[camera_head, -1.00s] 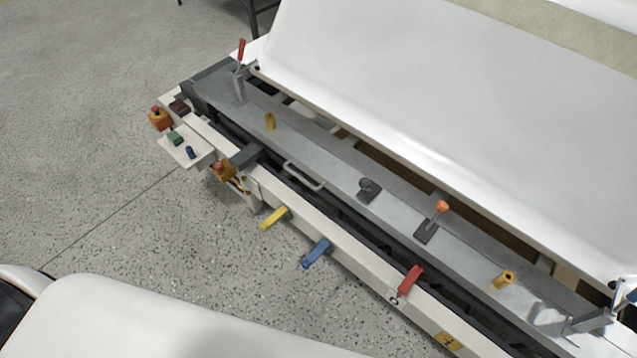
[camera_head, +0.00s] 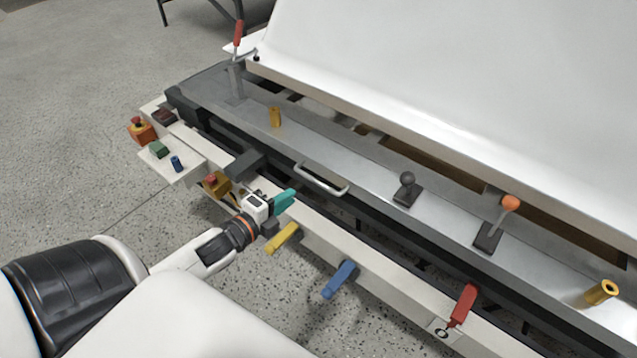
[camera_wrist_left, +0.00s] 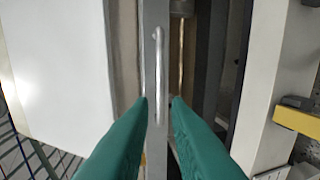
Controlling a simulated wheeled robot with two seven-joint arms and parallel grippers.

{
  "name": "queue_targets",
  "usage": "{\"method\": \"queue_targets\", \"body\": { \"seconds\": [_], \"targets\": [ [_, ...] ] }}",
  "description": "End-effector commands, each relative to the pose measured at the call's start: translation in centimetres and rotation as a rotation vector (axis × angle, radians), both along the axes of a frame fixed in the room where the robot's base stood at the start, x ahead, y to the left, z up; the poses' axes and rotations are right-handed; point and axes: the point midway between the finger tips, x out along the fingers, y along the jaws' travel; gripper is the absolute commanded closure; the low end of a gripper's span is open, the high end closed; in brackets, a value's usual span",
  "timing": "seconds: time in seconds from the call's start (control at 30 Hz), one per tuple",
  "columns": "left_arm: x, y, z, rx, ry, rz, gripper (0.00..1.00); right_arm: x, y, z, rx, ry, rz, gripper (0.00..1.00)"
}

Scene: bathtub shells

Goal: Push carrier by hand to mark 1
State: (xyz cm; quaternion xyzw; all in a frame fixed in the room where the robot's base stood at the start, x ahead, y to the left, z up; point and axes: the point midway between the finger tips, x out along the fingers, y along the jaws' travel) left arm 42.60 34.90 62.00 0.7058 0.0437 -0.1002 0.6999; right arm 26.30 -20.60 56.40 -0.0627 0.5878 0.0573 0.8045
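The carrier (camera_head: 345,155) is a long grey metal frame bearing a large white shell (camera_head: 450,60). A pale bar handle (camera_head: 322,185) is fixed on its near side; the handle also shows in the left wrist view (camera_wrist_left: 158,70), upright between and beyond my fingertips. My left gripper (camera_head: 287,197) has teal fingers and is just left of the handle, over the near rail. In the left wrist view the fingers (camera_wrist_left: 160,100) are apart with nothing held. A small plate marked 0 (camera_head: 441,331) is on the rail below the red lever. My right gripper is out of view.
Yellow (camera_head: 283,238), blue (camera_head: 339,280) and red (camera_head: 463,305) levers stick out from the white near rail (camera_head: 390,300). A control box (camera_head: 172,160) with buttons stands at its left end.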

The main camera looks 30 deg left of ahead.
Motion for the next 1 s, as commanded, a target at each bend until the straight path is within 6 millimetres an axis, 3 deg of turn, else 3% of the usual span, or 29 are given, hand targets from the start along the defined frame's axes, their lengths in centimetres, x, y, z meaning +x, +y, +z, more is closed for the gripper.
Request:
{"method": "queue_targets", "body": {
  "seconds": [0.1, 0.5, 0.7, 1.0],
  "targets": [
    [2.1, -0.1, -0.4, 0.001, -0.003, 0.000, 0.84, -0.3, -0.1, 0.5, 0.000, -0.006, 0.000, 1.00],
    [9.0, -0.7, -2.0, -0.001, -0.001, 0.001, 0.84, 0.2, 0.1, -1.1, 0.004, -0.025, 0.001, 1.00],
    [10.3, -0.8, -2.2, -0.003, 0.002, 0.002, 0.84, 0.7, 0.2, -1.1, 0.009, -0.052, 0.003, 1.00],
    [10.4, -0.8, -2.2, -0.002, 0.003, 0.002, 0.84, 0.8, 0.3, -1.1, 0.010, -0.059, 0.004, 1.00]
  ]
}}
